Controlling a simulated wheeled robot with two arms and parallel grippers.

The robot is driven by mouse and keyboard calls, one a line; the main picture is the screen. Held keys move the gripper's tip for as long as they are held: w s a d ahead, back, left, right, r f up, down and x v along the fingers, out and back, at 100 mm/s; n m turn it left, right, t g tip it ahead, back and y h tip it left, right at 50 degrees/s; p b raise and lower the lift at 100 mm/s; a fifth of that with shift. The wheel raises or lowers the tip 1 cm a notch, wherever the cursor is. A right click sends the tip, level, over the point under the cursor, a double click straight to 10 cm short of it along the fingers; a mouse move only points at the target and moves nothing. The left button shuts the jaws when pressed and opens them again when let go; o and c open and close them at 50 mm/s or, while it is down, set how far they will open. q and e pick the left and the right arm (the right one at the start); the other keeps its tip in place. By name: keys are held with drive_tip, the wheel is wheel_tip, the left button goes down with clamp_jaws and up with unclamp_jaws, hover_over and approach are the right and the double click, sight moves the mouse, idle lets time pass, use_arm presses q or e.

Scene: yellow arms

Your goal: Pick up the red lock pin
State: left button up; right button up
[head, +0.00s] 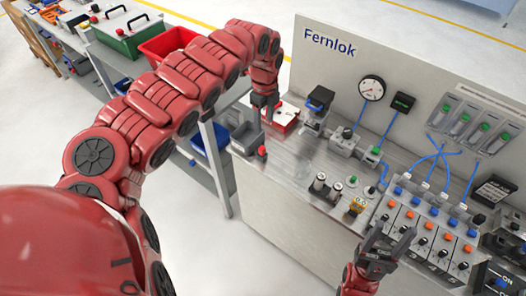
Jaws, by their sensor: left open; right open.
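A small red-topped piece (262,151), which looks like the red lock pin, stands near the left front edge of the steel bench top (300,160). My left gripper (266,108) points down above the left end of the bench, beyond the red piece in the picture and apart from it. Its fingers are small and dark here; it is open and I see nothing held. My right gripper (388,236) is open and empty at the front of the bench, near the row of grey modules with orange and blue knobs (425,225).
A red-and-white box (284,118) and a grey bin (247,137) are close to my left gripper.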

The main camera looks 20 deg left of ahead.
use_arm(q)
hover_over(262, 148)
drive_tip(key=f, duration=0.6)
drive_tip(key=d+f, duration=0.1)
drive_tip(key=f, duration=0.2)
drive_tip(key=shift+f+b, duration=0.4)
drive_tip(key=shift+s+a+f+p, duration=0.1)
drive_tip(key=shift+a+f+p, duration=0.05)
drive_tip(key=shift+f+p, duration=0.45)
drive_tip(key=f, duration=0.1)
drive_tip(key=f+p, duration=0.1)
drive_tip(key=f, duration=0.1)
drive_tip(key=shift+w+a+f, duration=0.25)
drive_tip(key=shift+a+f, duration=0.05)
drive_tip(key=shift+a, duration=0.05)
drive_tip(key=shift+s+f, duration=0.1)
drive_tip(key=shift+f, duration=0.25)
clamp_jaws()
